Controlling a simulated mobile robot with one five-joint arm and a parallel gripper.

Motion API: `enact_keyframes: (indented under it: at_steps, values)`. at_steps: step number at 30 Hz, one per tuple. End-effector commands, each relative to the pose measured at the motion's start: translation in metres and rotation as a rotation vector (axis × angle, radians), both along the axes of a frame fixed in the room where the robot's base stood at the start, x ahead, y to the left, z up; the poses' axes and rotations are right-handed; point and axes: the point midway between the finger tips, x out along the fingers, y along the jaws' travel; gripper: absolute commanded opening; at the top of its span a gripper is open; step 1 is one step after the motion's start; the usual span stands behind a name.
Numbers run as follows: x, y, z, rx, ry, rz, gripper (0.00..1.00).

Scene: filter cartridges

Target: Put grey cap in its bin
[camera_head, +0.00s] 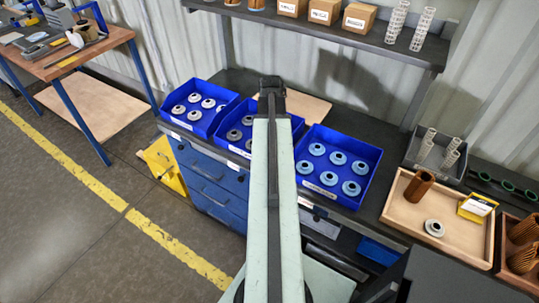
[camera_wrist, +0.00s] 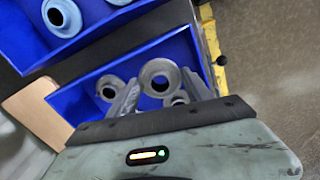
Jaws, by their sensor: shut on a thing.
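My gripper (camera_head: 272,90) reaches over the middle blue bin (camera_head: 226,143) in the head view. In the wrist view its two fingers (camera_wrist: 160,82) are shut on a grey cap (camera_wrist: 162,70), a ring with a dark central hole. The cap is over the inside of a blue bin (camera_wrist: 82,97). Another grey cap (camera_wrist: 110,88) lies in that bin beside the left finger, and a further one is partly hidden behind the held cap. In the head view the middle bin holds several dark grey caps (camera_head: 234,134); my arm hides part of it and the held cap.
The left bin (camera_head: 190,133) holds pale caps and the right bin (camera_head: 364,152) holds light blue caps. A wooden tray (camera_head: 460,250) at right holds a brown cartridge (camera_head: 419,186), a pale cap (camera_head: 434,228) and a yellow box (camera_head: 477,207). A shelf (camera_head: 340,43) runs above the bench.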

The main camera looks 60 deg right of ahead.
Motion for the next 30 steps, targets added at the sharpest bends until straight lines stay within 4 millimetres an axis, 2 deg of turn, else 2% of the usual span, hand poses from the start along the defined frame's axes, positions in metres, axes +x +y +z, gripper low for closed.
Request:
enact_keyframes:
  at_steps: [1,5,12,19,23,24,26,30]
  values:
    - [0.0,0.0,-0.01,0.0,0.0,-0.001,0.2]
    - [0.0,0.0,-0.009,0.0,0.0,-0.001,0.2]
    - [-0.001,0.0,-0.046,0.0,0.0,-0.002,0.2]
    - [-0.001,0.0,-0.042,0.0,0.0,-0.003,0.2]
    - [-0.001,-0.001,-0.046,0.0,0.0,-0.003,0.2]
    - [-0.001,-0.001,-0.046,0.0,0.0,-0.003,0.61]
    - [-0.001,-0.001,-0.045,0.0,0.0,-0.003,0.78]
    - [-0.001,-0.001,-0.045,0.0,0.0,-0.003,0.8]
